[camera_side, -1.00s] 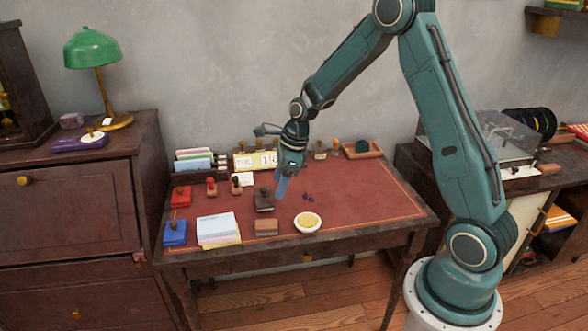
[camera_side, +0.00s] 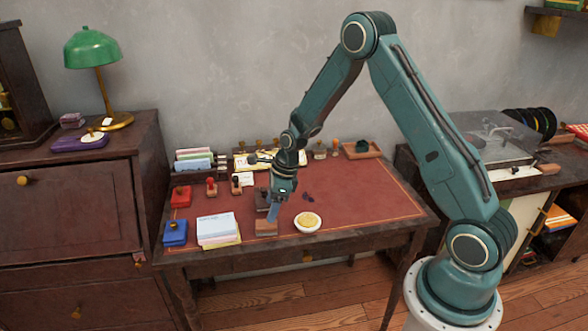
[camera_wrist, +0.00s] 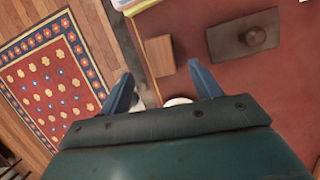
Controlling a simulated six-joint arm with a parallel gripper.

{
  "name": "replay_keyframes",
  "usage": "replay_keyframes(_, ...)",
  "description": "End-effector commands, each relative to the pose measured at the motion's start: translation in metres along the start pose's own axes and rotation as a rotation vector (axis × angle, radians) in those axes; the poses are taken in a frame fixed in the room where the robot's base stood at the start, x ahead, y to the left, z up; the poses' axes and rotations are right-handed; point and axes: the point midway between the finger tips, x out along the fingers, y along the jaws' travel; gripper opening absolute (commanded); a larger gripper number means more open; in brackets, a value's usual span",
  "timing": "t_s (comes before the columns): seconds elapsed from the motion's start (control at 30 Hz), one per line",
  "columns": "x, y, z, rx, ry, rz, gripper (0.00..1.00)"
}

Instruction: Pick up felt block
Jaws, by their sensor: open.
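The felt block (camera_side: 266,229), a small block with a tan side, lies near the front edge of the desk. In the wrist view it shows as a brown block (camera_wrist: 159,55), just beyond the gap between the fingertips. My gripper (camera_side: 273,212) is low over the desk, with its blue fingers pointing down right by the block. In the wrist view my gripper (camera_wrist: 161,75) is open with nothing between its fingers. From the side view I cannot tell whether a finger touches the block.
A dark knobbed block (camera_wrist: 243,37) lies close behind the felt block. A white dish (camera_side: 307,222) with yellow contents is to the right, and a paper stack (camera_side: 217,230) to the left. Stamps and ink pads stand farther left. The desk's right side is clear.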

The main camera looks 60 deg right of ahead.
Motion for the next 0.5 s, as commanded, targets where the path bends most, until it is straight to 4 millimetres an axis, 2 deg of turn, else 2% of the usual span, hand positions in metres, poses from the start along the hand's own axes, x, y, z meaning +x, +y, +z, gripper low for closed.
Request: replay_keyframes(0.5, 0.015, 0.000, -0.001, 0.000, 0.000, 0.000, 0.64)
